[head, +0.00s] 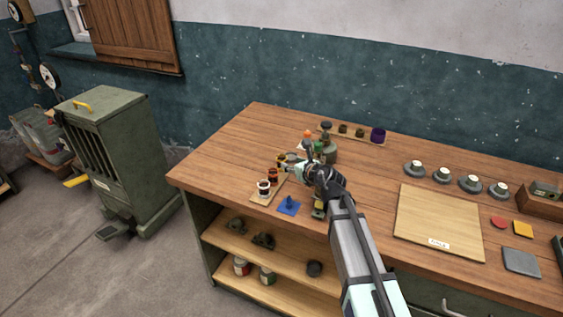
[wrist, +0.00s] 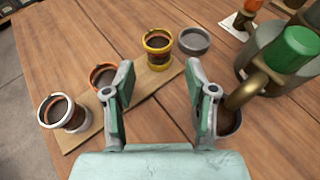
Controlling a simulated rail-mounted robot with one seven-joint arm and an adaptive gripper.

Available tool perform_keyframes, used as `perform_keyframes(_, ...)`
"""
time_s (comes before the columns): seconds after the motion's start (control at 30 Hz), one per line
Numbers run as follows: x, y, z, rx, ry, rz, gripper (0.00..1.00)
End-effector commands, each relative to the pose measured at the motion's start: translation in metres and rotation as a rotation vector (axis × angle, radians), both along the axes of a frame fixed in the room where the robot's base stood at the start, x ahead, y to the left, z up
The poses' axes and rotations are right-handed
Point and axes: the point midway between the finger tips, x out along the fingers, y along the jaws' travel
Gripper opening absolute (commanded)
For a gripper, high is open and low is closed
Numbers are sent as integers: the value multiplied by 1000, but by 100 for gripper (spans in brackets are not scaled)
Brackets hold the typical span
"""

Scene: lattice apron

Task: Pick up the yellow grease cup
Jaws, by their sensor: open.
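The yellow grease cup (wrist: 158,62) stands upright at the far end of a thin wooden strip in the wrist view, with dark contents. It also shows, small and partly covered, in the head view (head: 280,161). My gripper (wrist: 159,78) is open and empty, its fingers pointing toward the yellow cup, which appears between and just beyond the fingertips. I cannot tell the exact height gap. An orange-rimmed cup (wrist: 101,76), partly behind the left finger, and a white-rimmed cup (wrist: 77,119) stand on the same strip.
A grey ring or cup (wrist: 195,41) is close to the yellow cup's right. A green-capped can with a brass spout (wrist: 270,65) stands to the right, and a dark cup (wrist: 229,122) is partly behind the right finger. A blue piece (head: 289,207) lies near the bench's front edge.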

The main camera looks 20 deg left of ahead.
Motion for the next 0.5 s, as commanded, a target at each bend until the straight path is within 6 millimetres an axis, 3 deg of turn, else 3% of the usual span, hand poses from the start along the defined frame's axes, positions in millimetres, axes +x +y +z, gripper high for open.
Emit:
perform_keyframes(0.1, 12, 12, -5, 0, 0, 0, 56)
perform_keyframes(0.5, 25, 30, -15, 0, 2, -1, 56)
